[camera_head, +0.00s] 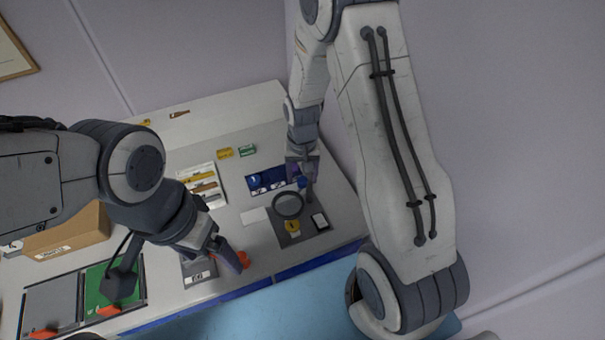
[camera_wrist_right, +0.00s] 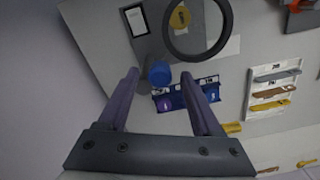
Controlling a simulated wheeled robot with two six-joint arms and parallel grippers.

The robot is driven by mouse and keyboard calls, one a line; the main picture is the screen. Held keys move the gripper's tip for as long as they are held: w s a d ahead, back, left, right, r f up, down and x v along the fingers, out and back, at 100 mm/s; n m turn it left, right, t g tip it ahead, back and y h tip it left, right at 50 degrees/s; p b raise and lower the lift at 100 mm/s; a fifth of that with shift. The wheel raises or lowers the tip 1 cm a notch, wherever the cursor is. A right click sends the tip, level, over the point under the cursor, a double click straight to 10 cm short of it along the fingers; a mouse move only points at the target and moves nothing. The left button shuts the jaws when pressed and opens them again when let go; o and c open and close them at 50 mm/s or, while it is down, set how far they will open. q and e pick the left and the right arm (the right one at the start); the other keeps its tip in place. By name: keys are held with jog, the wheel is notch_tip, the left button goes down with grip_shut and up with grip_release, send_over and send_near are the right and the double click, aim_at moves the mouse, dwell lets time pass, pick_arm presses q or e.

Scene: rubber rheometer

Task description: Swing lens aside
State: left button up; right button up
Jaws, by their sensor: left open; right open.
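The lens (camera_head: 288,205) is a dark-rimmed round magnifier over a grey plate (camera_head: 310,222). In the right wrist view the lens ring (camera_wrist_right: 173,46) is at the top, with a yellow disc (camera_wrist_right: 180,17) seen through it. A blue knob (camera_wrist_right: 159,72) stands beside the ring. My right gripper (camera_wrist_right: 160,78) is open, and the knob appears between its fingertips; I cannot tell whether they touch it. In the head view my right gripper (camera_head: 302,172) is behind the lens, partly hidden.
A blue tray (camera_head: 262,190) with round pieces lies left of my right gripper. A white rack (camera_head: 219,182) of strips, a cardboard box (camera_head: 65,234) and a green panel (camera_head: 98,290) are further left. A white card (camera_head: 254,216) lies left of the lens.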

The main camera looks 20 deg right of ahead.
grip_shut()
dwell(1.4)
